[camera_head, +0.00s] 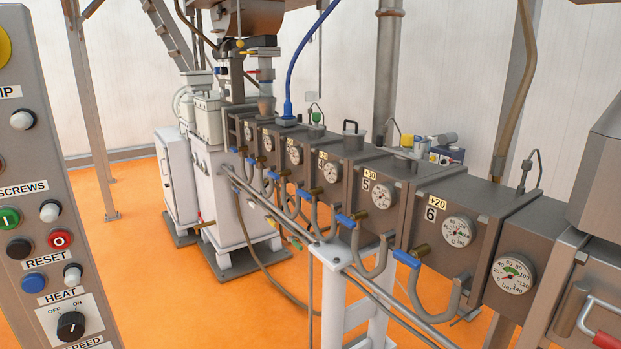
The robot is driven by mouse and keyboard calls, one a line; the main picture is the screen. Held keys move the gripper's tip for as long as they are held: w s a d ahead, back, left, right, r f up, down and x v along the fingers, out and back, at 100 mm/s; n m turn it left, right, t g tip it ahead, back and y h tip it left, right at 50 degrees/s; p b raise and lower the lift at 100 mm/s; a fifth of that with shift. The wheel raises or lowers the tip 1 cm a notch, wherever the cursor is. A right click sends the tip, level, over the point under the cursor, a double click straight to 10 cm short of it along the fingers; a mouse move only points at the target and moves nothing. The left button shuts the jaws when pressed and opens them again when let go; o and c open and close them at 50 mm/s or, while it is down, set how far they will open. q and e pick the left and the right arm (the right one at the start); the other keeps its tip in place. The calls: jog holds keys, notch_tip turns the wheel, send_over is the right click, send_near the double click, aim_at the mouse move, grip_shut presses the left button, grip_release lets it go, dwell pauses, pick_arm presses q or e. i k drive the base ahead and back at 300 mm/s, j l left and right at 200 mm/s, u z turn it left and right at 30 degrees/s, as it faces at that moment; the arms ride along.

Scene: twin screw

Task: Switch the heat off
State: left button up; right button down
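The heat switch (71,325) is a round black knob at the bottom of the grey control panel (85,240) on the left. It sits on a light plate under the label HEAT, with OFF marked at its upper left and ON above it. Its pointer seems to be turned up towards ON, but the mark is small. Neither of my grippers is in view.
Above the knob are a blue button (34,283), white lamps, a red button (60,239) and a green button (9,218). A SPEED label is cut off below. The grey extruder barrel (400,200) with gauges runs across the right. Orange floor lies between.

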aim_at(71, 327)
jog(key=u, duration=1.4)
